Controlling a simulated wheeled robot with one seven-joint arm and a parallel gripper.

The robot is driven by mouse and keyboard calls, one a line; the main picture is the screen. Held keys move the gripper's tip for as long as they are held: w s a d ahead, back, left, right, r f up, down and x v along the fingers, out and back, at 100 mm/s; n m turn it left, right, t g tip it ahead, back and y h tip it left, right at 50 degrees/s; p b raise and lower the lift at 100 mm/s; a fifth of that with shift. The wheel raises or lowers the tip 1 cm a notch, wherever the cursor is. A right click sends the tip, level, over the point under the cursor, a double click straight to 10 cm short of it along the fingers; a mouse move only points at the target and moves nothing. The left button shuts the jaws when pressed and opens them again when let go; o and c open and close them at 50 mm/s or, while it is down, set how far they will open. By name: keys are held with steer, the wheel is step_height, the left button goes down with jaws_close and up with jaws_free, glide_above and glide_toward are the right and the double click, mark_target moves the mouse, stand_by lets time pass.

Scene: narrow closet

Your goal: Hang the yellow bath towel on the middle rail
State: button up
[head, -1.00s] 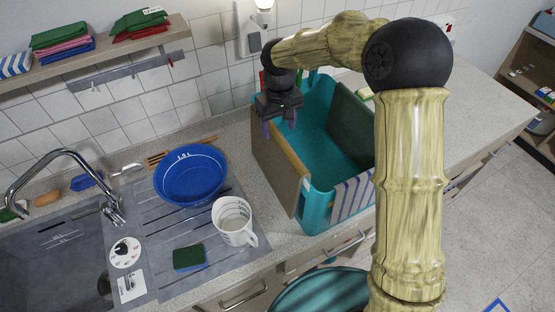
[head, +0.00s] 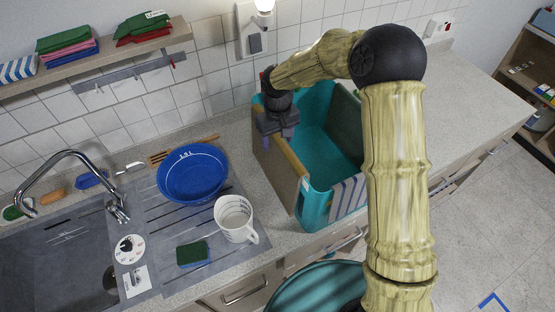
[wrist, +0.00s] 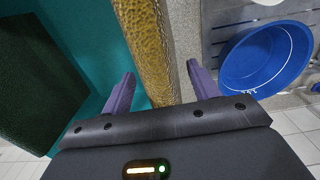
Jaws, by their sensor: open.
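A yellow, rough-textured edge, which looks like the yellow towel (wrist: 153,45), runs between my fingers in the wrist view. In the head view the towel (head: 290,168) is a tan-yellow panel along the left wall of a teal bin (head: 318,205). I cannot tell whether it is draped over that wall or stands against it. My gripper (head: 280,137) is open above this edge, one finger on each side. In the wrist view the fingertips (wrist: 161,73) do not close on it. I cannot make out a middle rail in these views.
A dark green cloth (head: 347,120) and a striped cloth (head: 348,196) are at the bin's other sides. A blue basin (head: 193,173), white mug (head: 234,219), sponge (head: 193,254) and sink are left. Folded towels (head: 66,43) lie on a shelf above a hook strip (head: 120,73).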

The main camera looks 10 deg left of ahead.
steer(key=shift+c, duration=0.2)
steer(key=shift+w, duration=0.1)
jaws_close()
stand_by(0.6)
steer(key=shift+r, duration=0.1)
stand_by(0.4)
